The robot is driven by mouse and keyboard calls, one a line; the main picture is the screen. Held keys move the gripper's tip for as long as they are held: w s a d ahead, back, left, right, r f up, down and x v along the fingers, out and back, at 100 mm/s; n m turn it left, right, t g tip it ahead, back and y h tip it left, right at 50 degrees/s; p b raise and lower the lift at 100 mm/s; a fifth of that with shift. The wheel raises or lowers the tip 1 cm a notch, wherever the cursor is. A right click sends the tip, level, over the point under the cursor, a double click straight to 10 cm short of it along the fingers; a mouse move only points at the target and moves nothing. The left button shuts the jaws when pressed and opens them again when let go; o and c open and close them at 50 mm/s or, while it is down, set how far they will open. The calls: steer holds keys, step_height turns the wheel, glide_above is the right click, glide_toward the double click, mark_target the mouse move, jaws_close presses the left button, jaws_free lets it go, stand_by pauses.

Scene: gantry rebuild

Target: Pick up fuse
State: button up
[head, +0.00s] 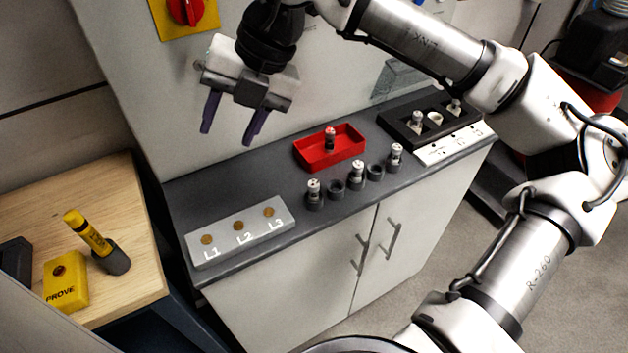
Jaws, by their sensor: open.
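Several small fuses with pale metal caps stand in the head view. One fuse (330,140) is upright in a red tray (346,156). Fuses also stand in grey round holders in front of it: a left one (314,188), a middle one (357,173) and a right one (396,155). Two more, a left one (417,122) and a right one (455,107), stand in a black block (437,133) at the back right. My gripper (228,136) is open and empty, its dark fingers pointing down above the counter's left part, left of the red tray and apart from every fuse.
A grey block (240,235) marked L1, L2, L3 lies at the counter's front left. A wooden table (130,210) at left bears a yellow tester (90,235) and a yellow PROVE box (66,282). The wall rises behind the counter.

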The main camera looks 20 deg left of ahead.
steer(key=w+d+f+m+t+h, duration=0.25)
steer(key=w+d+m+h, duration=0.2)
steer(key=w+d, duration=0.4)
steer(key=p, duration=0.2)
glide_above(314, 183)
steer(key=shift+t+h, duration=0.25)
steer(key=f, duration=0.7)
steer(key=shift+s+d, duration=0.1)
steer(key=shift+d, duration=0.25)
steer(key=f, duration=0.1)
steer(key=f+p, duration=0.1)
steer(key=f, duration=0.1)
steer(key=f+p, duration=0.1)
steer(key=shift+a+f, duration=0.3)
steer(key=shift+a, duration=0.05)
steer(key=shift+f, duration=0.65)
jaws_close()
steer(key=shift+r, duration=0.1)
